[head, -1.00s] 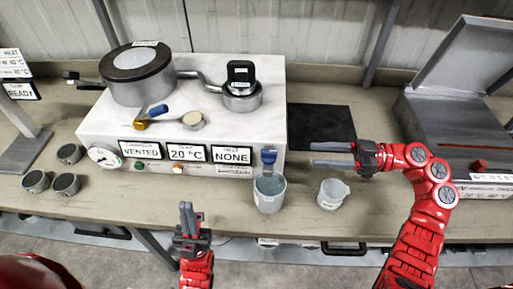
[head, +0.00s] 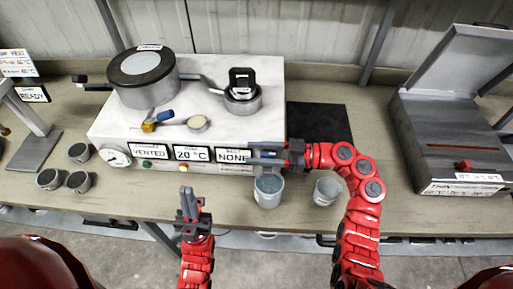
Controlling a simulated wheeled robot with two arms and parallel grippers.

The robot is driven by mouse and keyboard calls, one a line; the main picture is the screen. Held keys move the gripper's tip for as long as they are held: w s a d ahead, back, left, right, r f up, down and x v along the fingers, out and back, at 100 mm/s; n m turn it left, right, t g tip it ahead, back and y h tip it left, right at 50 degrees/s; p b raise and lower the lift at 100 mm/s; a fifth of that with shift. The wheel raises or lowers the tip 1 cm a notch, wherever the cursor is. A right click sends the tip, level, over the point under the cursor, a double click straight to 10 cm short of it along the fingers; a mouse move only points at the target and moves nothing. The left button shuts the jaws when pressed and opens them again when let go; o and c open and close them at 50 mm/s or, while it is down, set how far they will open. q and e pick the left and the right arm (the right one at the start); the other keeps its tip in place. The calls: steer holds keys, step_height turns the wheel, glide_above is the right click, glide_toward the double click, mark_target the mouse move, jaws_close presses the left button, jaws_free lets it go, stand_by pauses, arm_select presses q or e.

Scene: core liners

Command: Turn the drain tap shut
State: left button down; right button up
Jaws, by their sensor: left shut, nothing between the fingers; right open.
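The drain tap sits on the front right of the white bench unit (head: 110,135), above a grey beaker (head: 268,192) holding clear liquid. My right gripper (head: 255,153) reaches in from the right, its open fingers over the tap's place. They largely hide the tap, so I cannot tell the angle of its handle or whether they touch it. My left gripper (head: 186,190) is shut and empty in front of the unit, pointing up and away from the tap.
Small grey cups (head: 78,182) stand at left; a grey open-lidded machine (head: 455,145) is at right.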

steer(key=shift+a, duration=0.2)
steer(key=shift+c, duration=0.2)
jaws_close()
